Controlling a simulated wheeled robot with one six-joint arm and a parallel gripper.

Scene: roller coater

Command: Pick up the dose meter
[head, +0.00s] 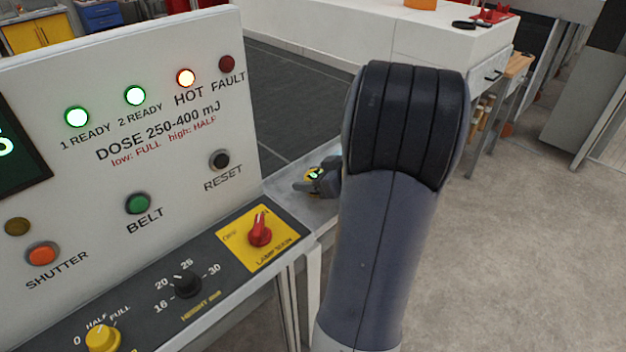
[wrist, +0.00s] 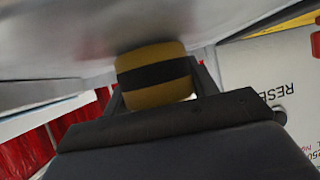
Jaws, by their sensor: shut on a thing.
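The dose meter (wrist: 153,76) is a yellow thing with a black band across it. In the wrist view it sits between the fingers of my gripper (wrist: 158,92), which is shut on it. In the head view the dose meter (head: 314,175) shows as a small yellow piece with a green spot, by the grey ledge right of the control panel. My gripper (head: 318,181) is beside the ledge there, mostly hidden behind my own arm. I cannot tell whether the meter touches the ledge.
The control panel (head: 140,120) with lit lamps stands at the left. Its sloped desk has a red lamp knob (head: 260,230), a black height knob (head: 186,284) and a yellow knob (head: 103,338). A white cabinet (head: 420,35) stands behind. The floor (head: 520,250) at the right is clear.

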